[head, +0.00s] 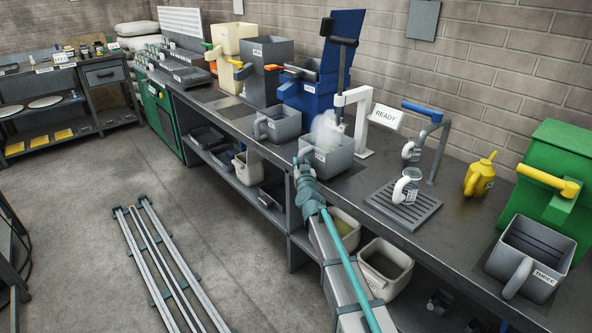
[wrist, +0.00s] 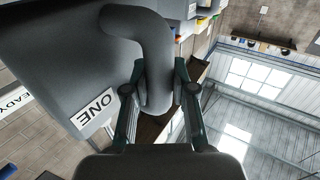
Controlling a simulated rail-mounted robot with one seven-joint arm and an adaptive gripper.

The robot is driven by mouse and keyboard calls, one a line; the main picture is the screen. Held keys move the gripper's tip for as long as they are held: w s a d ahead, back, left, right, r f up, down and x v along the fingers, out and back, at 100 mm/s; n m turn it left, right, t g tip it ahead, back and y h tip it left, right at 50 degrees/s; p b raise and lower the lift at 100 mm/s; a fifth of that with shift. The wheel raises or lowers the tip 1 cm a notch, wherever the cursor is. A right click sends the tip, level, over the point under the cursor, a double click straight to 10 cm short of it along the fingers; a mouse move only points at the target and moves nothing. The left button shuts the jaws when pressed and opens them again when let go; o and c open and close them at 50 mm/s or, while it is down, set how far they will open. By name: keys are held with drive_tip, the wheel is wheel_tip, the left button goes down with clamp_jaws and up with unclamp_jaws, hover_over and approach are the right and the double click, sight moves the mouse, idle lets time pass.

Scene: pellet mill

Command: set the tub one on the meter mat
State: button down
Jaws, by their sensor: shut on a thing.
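Tub one (wrist: 60,70), grey with a white ONE label, fills the left of the wrist view. My gripper (wrist: 160,95) is shut on its curved handle (wrist: 150,45). In the head view my gripper (head: 303,160) is at the left side of this grey tub (head: 330,163), at the front of the bench beside a white stand (head: 364,125) with a READY sign (head: 386,116). The tub looks upright. A whitish haze hangs over it. I cannot tell whether its base touches the bench. I cannot make out the meter mat; any mat beneath the tub is hidden.
Another grey tub (head: 280,124) stands just left on the bench. To the right are a slatted grate (head: 417,212) with a white jug (head: 406,187), a yellow can (head: 480,175) and tub THREE (head: 537,250). A blue hopper (head: 312,95) stands behind.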

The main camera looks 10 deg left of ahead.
sight(312, 163)
drive_tip(key=shift+w+d+f+b, duration=0.1)
drive_tip(key=shift+w+d+b, duration=1.35)
drive_tip(key=shift+w+b, duration=0.1)
drive_tip(key=shift+w+d+b, duration=0.35)
drive_tip(key=shift+d+b, duration=0.05)
drive_tip(key=shift+d, duration=0.05)
drive_tip(key=shift+r, duration=0.2)
drive_tip(key=shift+f, duration=0.2)
drive_tip(key=shift+f+b, duration=0.2)
drive_tip(key=shift+b, duration=0.15)
drive_tip(key=shift+f+b, duration=0.6)
drive_tip(key=shift+b, duration=0.25)
idle(0.3)
unclamp_jaws()
idle(0.8)
idle(0.3)
